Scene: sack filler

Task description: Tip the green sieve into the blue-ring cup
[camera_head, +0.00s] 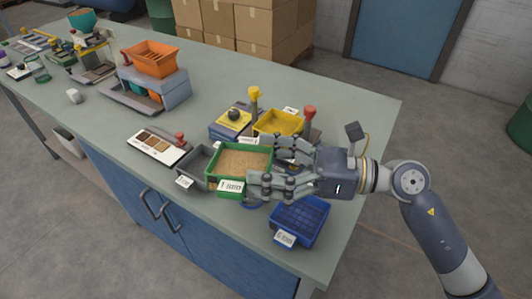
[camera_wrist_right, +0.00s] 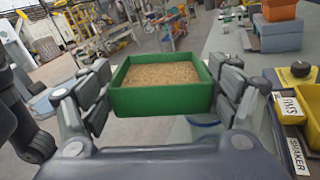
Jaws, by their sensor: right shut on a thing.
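My right gripper (camera_head: 262,163) is shut on the green sieve (camera_head: 240,188), one finger group on each side. The sieve (camera_wrist_right: 160,100) looks roughly level and holds brown grain; its tag reads "1 mm". It hangs over the near edge area of the table in the head view. A blue rim (camera_head: 252,205), apparently the blue-ring cup, shows just below the sieve and gripper. It also shows as a blue ring (camera_wrist_right: 205,123) in the right wrist view; most of the cup is hidden. My left gripper is not in view.
A dark grey tray (camera_head: 190,177) sits left of the green sieve. A sample card (camera_head: 150,153) and an orange hopper (camera_head: 152,60) stand further left.

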